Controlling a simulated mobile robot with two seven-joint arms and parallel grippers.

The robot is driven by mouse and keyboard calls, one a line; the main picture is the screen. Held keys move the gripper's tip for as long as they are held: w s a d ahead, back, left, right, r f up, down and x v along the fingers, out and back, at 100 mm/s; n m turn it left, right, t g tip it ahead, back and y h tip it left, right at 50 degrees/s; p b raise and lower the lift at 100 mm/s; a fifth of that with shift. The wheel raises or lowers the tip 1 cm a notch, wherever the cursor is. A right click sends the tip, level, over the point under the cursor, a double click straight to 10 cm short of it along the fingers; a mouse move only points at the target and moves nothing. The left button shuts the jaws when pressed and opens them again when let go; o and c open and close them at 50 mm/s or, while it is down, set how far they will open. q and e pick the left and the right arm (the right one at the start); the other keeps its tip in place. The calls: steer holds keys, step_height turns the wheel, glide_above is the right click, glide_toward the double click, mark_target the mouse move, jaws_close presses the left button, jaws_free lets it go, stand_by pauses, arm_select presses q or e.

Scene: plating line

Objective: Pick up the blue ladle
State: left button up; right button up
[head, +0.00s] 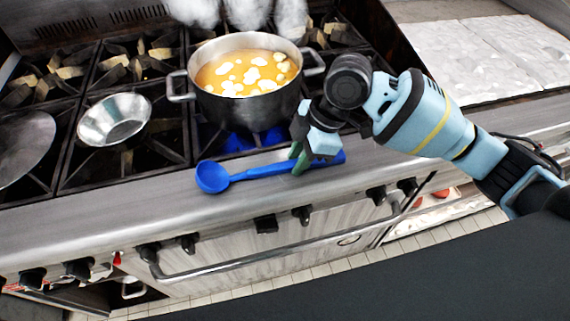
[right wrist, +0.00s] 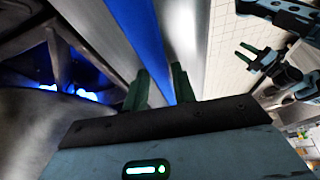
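The blue ladle (head: 240,175) lies along the front edge of the stove in the head view, its bowl at the left. My right gripper (head: 298,160) is down over the handle's right part and hides some of it. In the right wrist view the handle (right wrist: 150,40) runs between the two green fingers of my right gripper (right wrist: 158,80). The fingers stand apart, with a gap beside the handle at the left finger. My left gripper (right wrist: 241,52) shows only in the right wrist view, at the upper right, with fingers apart and empty.
A steaming pot of soup (head: 247,104) stands on a burner just behind the ladle, above blue flames. A metal bowl (head: 114,119) and a pan (head: 24,145) are on the left. Knobs and an oven handle (head: 270,256) line the stove front.

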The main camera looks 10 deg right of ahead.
mark_target(288, 163)
jaws_close()
steer(key=shift+r, duration=0.15)
steer(key=shift+r, duration=0.5)
step_height(288, 163, up, 2)
steer(key=shift+r, duration=0.25)
steer(key=s+a+r+p, duration=0.1)
steer(key=s, duration=1.5)
